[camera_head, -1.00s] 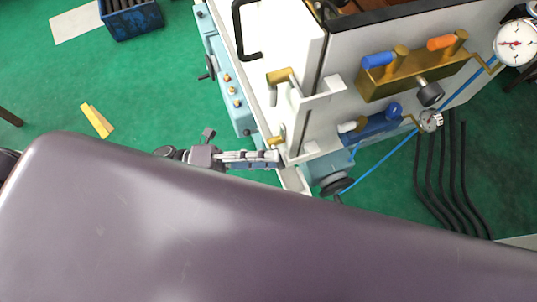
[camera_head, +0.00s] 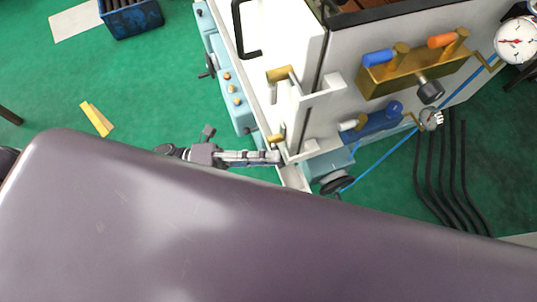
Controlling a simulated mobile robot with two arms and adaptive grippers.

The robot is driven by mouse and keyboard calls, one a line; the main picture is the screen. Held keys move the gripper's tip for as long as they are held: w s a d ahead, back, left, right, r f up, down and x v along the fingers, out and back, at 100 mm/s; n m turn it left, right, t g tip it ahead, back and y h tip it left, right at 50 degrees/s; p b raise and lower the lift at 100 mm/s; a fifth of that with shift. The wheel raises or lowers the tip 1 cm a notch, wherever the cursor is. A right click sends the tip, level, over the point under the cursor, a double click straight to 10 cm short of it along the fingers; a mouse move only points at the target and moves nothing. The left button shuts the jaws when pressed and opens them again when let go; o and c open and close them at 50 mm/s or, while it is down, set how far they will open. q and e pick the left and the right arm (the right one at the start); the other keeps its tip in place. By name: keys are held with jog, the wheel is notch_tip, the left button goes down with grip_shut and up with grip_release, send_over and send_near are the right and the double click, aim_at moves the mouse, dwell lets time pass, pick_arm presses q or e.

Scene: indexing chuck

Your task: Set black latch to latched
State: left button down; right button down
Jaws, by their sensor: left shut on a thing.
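My left gripper (camera_head: 270,157) is at the lower front edge of the white machine door (camera_head: 285,35), just below a small brass pin (camera_head: 276,139). Its fingers are shut on a small part there, which they hide. A black bar handle (camera_head: 240,40) is on the door face; I cannot pick out a separate black latch. A white bracket (camera_head: 322,95) with a brass piece (camera_head: 280,74) sits at the door corner, above the fingertips. My right gripper is not in view.
My large arm link covers the lower picture. A brass block (camera_head: 395,80) with blue and orange handles, a dial gauge (camera_head: 516,42) and a blue hose (camera_head: 380,162) are on the right. Black hoses (camera_head: 437,185) lie on the green floor (camera_head: 60,110).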

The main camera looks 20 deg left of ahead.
pick_arm(q)
jog(key=shift+f, duration=0.1)
jog(key=shift+w+a+f+m+t+y+b, duration=0.15)
jog(key=shift+w+a+f+m+y+b, duration=0.35)
jog(key=shift+m+y, duration=1.25)
jog(key=shift+w+a+f+m+t+y+b, duration=0.25)
jog(key=shift+w+f+m+y+b, duration=0.4)
jog(key=shift+m, duration=2.35)
jog(key=shift+w+a+f+m+t+y+b, duration=0.1)
jog(key=shift+w+a+f+m+y+b, duration=0.7)
jog(key=shift+m, duration=1.55)
jog(key=shift+s+d+r+y, duration=0.3)
jog(key=shift+d+r, duration=0.05)
jog(key=c, duration=1.9)
grip_release()
jog(key=v, duration=1.2)
